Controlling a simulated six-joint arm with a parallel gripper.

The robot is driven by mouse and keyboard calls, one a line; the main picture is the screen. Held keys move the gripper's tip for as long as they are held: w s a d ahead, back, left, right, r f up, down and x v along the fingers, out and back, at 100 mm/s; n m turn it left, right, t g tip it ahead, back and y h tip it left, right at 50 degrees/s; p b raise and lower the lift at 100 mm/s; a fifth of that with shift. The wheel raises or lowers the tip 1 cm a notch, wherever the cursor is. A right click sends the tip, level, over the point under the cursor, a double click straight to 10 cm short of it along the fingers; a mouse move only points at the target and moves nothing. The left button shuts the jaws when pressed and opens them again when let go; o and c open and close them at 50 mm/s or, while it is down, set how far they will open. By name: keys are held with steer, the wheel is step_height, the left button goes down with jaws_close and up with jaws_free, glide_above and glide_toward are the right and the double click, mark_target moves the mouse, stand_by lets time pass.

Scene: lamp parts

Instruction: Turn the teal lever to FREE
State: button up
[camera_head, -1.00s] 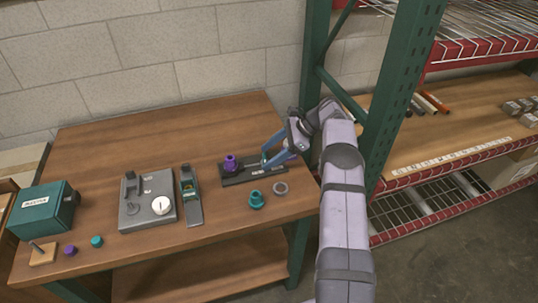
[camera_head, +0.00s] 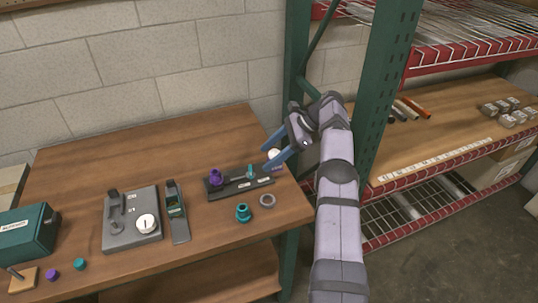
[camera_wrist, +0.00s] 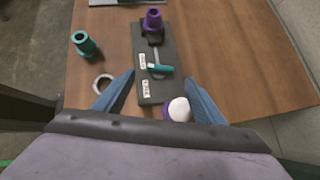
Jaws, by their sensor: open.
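The teal lever (camera_head: 250,171) stands on a long dark base plate (camera_head: 228,189) with two small white labels, too small to read. In the wrist view the teal lever (camera_wrist: 160,68) points across the plate, between the two labels and the right edge. A purple knob (camera_head: 215,176) sits at the plate's left end; it shows at the top of the wrist view (camera_wrist: 153,20). My gripper (camera_head: 265,158) is open and empty, above and behind the lever's right side. In the wrist view its blue fingers (camera_wrist: 159,76) straddle the lever's line of sight, apart from it.
A purple and white round part (camera_wrist: 180,109) is close by the right finger. A green rack post (camera_head: 385,100) stands right of my arm.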

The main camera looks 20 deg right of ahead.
steer(key=shift+a+r, duration=0.1)
steer(key=shift+a, duration=0.1)
steer(key=c, duration=0.8)
steer(key=a+r+n+p, duration=0.1)
steer(key=a+r+p, duration=0.1)
steer(key=a+r, duration=0.2)
steer(key=w+a+r+n+p, duration=0.1)
steer(key=a+r+p, duration=0.1)
steer(key=a+r, duration=0.2)
steer(key=w+a+r+n+g+p, duration=0.1)
steer(key=a+r+p, duration=0.1)
steer(key=a+r, duration=0.2)
step_height(320, 180, up, 2)
steer(key=shift+r, duration=0.1)
steer(key=shift+c, duration=0.4)
steer(key=s+a+r+n+g+h+p, duration=0.1)
steer(key=s+a+r+g+p, duration=0.2)
steer(key=a, duration=0.4)
steer(key=s+d+f+n+h+p, duration=0.1)
steer(key=s+f+h+p, duration=0.15)
steer(key=s+f, duration=0.2)
steer(key=s+d+f+n+t+h, duration=0.25)
steer(key=d+f+n+h, duration=0.25)
steer(key=d+f, duration=0.4)
steer(key=w+d+f+n+t+h, duration=0.1)
steer(key=w+d+n+t, duration=0.1)
steer(key=w+n, duration=0.5)
steer(key=shift+f+n+t+b, duration=0.4)
steer(key=shift+n+t, duration=0.2)
steer(key=shift+t, duration=0.15)
